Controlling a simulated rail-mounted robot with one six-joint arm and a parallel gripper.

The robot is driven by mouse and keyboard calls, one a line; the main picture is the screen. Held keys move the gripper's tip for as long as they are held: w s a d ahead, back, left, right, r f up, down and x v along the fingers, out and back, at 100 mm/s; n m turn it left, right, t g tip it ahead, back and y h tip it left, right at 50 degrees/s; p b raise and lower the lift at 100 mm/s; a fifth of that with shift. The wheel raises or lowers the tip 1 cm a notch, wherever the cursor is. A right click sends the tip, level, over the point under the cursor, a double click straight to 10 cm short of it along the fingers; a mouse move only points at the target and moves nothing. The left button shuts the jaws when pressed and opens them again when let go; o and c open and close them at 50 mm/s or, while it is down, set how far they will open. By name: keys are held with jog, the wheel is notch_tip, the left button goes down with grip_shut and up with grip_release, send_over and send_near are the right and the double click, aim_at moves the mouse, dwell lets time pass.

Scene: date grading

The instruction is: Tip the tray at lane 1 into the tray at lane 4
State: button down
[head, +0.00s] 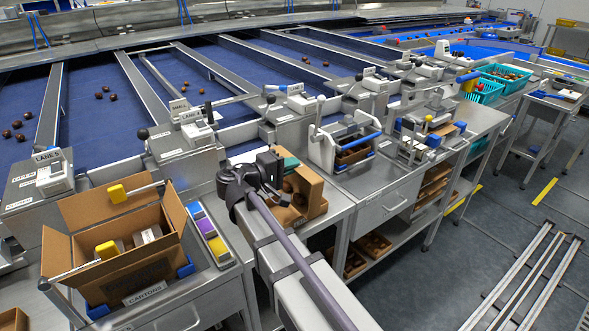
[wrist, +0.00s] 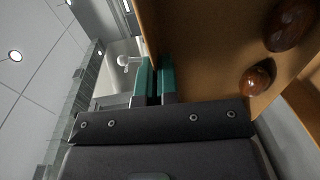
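My gripper (head: 284,168) is at the middle of the head view, over the end of a bench. In the wrist view its two teal fingers (wrist: 155,80) stand on either side of the wall of a brown tray (wrist: 205,55), pinching it. This tray (head: 312,182) also shows in the head view, looking tilted. Dark, shiny dates (wrist: 256,77) are inside it. Another tray (head: 355,155) with dark contents stands in the station with the blue bar to the right.
An open carton (head: 130,240) stands at left, beside a strip of coloured cards (head: 208,233). A drawer unit (head: 385,207) stands right of my gripper, with trays on the shelf below. Blue lanes with scattered dates lie behind. Teal baskets (head: 487,92) stand far right.

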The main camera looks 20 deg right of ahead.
jog(key=shift+s+a+f+t+h+b, duration=0.25)
jog(key=shift+a+h+b, duration=0.55)
jog(key=shift+b, duration=0.45)
jog(key=shift+s+a+f+t+h+b, duration=0.2)
jog(key=shift+a+h+b, duration=0.55)
jog(key=shift+b, duration=0.55)
jog(key=shift+s+a+f+t+h+b, duration=0.15)
jog(key=shift+s+a+t+h+b, duration=0.1)
jog(key=shift+a+h+b, duration=0.8)
jog(key=shift+d+r+y, duration=0.15)
jog(key=shift+d+y, duration=0.1)
jog(key=shift+y, duration=0.05)
notch_tip(320, 180, up, 5)
jog(key=p, duration=0.4)
jog(key=shift+p, duration=0.35)
